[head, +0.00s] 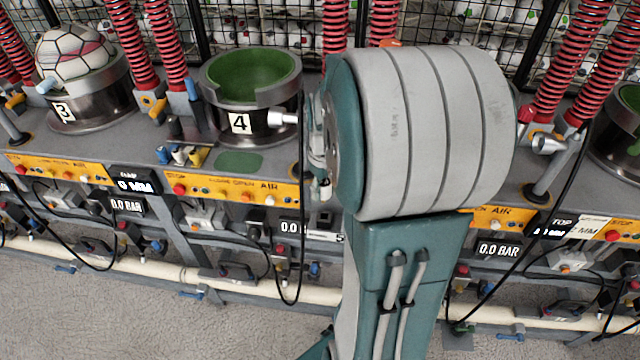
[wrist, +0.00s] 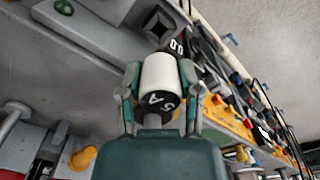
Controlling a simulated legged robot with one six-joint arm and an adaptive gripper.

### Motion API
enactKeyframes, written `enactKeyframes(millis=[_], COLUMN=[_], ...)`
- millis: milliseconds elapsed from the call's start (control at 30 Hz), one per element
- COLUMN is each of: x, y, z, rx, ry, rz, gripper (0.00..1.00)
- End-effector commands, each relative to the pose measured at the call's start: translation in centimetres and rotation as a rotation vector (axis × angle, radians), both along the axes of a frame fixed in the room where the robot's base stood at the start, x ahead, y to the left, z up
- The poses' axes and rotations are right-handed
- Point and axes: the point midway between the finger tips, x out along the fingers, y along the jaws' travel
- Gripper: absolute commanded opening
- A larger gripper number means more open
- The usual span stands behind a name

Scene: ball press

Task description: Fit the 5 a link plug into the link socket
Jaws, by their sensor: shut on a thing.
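The 5 A link plug (wrist: 158,76) is a white cylinder with a black end marked "5 A", seen in the wrist view. My gripper (wrist: 160,82) is shut on it, with one green finger on each side. A dark square opening (wrist: 158,27) in a grey fitting lies just beyond the plug's far end in the wrist view; I cannot tell whether it is the link socket. The plug looks apart from it, but the gap is hard to judge.
Press station 4 (head: 252,88) has an empty green cup. Station 3 (head: 85,88) holds a patterned ball. Red-sleeved columns (head: 130,42) rise behind the bench. Yellow control strips (head: 232,187) and hanging black cables (head: 284,285) line its front. Grey floor (head: 120,315) is open in front.

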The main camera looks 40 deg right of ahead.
Motion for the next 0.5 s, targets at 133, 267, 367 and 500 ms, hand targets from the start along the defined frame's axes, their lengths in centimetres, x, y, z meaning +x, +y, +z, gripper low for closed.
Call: enactKeyframes(millis=[133, 267, 367, 500], x=[-0.1, -0.2, -0.2, -0.2], y=[0.0, 0.1, 0.1, 0.1], z=[0.0, -0.8, -1.7, -3.0], rx=[-0.005, -0.007, -0.007, -0.007], ry=[0.0, 0.003, 0.003, 0.003], rz=[0.002, 0.003, 0.003, 0.003], gripper=[0.0, 0.0, 0.0, 0.0])
